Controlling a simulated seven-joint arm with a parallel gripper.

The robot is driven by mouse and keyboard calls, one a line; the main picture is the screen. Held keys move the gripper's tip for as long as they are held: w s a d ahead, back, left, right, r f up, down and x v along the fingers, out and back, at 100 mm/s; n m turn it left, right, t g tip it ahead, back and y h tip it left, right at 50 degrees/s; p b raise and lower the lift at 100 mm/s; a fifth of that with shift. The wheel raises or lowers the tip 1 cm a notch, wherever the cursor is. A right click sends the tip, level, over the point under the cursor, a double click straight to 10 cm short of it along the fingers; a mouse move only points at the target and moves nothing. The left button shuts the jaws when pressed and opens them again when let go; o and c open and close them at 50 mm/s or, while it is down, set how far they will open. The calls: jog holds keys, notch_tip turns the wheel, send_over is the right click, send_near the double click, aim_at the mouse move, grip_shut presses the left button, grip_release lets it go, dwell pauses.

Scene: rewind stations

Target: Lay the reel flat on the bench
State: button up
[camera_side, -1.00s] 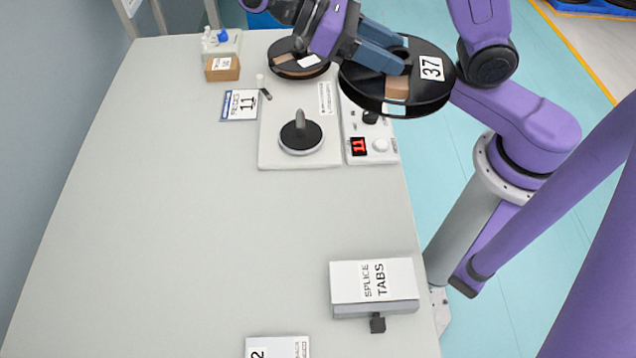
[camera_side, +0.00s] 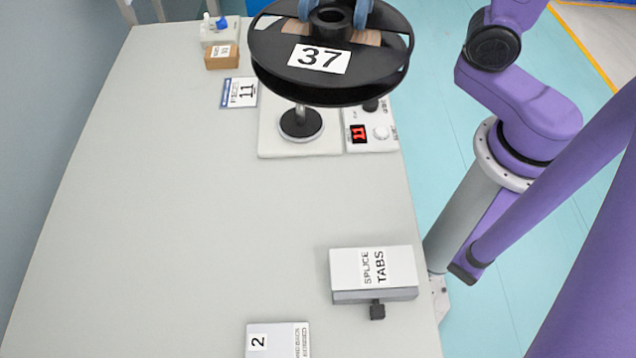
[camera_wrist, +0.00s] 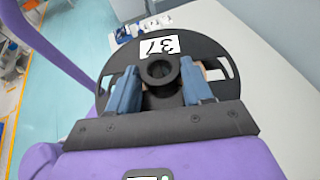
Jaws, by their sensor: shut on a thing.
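The black reel labelled 37 (camera_side: 285,52) is held up in the air above the bench (camera_side: 200,220), roughly level, in the side view. My gripper (camera_side: 341,14) comes from above and is shut on the reel's raised centre hub. In the wrist view my gripper (camera_wrist: 160,90) has its two blue fingers on either side of the hub of the reel (camera_wrist: 200,50). In the side view, the reel hides the back of the spindle plate and the place where another reel stood.
A spindle base (camera_side: 301,124) stands on a white plate below the reel, beside a control box (camera_side: 372,135) reading 11. A card marked 11 (camera_side: 239,92) and a small brown box (camera_side: 221,57) lie left. The splice tabs box (camera_side: 345,270) is at front right. The middle bench is clear.

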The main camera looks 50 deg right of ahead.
jog(key=shift+w+a+r+m+t+y, duration=0.25)
jog(key=shift+w+r+m+t+y, duration=0.1)
jog(key=shift+r+m+t, duration=0.25)
jog(key=shift+w+a+f, duration=0.1)
jog(key=shift+w, duration=0.1)
notch_tip(320, 180, down, 38)
jog(key=shift+f, duration=0.15)
dwell(0.3)
jog(key=o, duration=1.1)
